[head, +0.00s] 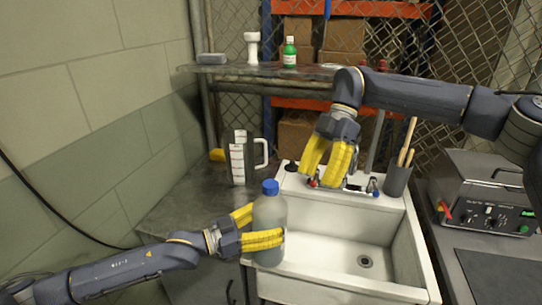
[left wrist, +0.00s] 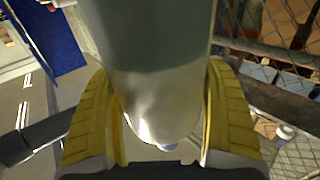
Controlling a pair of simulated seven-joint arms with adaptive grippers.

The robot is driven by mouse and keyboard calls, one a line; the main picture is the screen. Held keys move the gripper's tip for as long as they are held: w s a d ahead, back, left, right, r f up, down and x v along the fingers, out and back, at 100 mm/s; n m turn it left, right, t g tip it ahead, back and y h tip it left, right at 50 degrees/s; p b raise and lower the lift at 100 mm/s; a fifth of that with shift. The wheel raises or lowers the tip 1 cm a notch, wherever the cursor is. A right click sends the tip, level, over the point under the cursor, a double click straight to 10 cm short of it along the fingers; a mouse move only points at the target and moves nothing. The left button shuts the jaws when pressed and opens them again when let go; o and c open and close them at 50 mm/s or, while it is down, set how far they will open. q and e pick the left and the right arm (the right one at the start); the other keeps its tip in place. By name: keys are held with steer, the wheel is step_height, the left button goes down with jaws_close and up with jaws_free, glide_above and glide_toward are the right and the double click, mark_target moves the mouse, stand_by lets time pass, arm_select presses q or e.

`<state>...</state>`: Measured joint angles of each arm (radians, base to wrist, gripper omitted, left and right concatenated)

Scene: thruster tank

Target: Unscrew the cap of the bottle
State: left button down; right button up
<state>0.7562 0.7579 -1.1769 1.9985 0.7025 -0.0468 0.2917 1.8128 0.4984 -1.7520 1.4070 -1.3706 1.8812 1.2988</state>
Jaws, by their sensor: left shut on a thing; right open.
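A grey bottle (head: 269,222) with a blue cap (head: 270,187) stands upright at the left edge of the sink in the head view. My left gripper (head: 262,228) is shut on the bottle's body, with yellow fingers on both sides of it. In the left wrist view the bottle (left wrist: 150,60) fills the middle between the yellow fingers (left wrist: 160,120). The cap is on the bottle. My right gripper (head: 328,178) is open and empty, pointing down over the back of the sink, right of and above the cap, apart from it.
The white sink (head: 335,255) lies below my right gripper. A measuring jug (head: 240,160) stands behind the bottle. A dark holder with brushes (head: 397,180) and a grey machine (head: 485,190) are at the right.

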mark_target(270, 184)
steer(key=a+r+m+t+h, duration=0.1)
steer(key=a+r+m, duration=0.1)
steer(key=a, duration=0.2)
steer(key=a+r+m+t+h, duration=0.1)
steer(key=a+m+t, duration=0.1)
steer(key=a+m, duration=0.1)
steer(key=a+r+m+t+h, duration=0.1)
steer(key=a+r+m, duration=0.1)
steer(key=a, duration=0.2)
steer(key=shift+s+a+r+m+t, duration=0.1)
steer(key=shift+a+r+m+t, duration=0.2)
steer(key=shift+a+r, duration=0.05)
steer(key=shift+s+d+r+m+h, duration=0.1)
steer(key=shift+s+m+h, duration=0.35)
steer(key=shift+m, duration=0.15)
steer(key=shift+s+f+t, duration=0.1)
steer(key=shift+f+t, duration=0.2)
steer(key=shift+f, duration=3.7)
jaws_close()
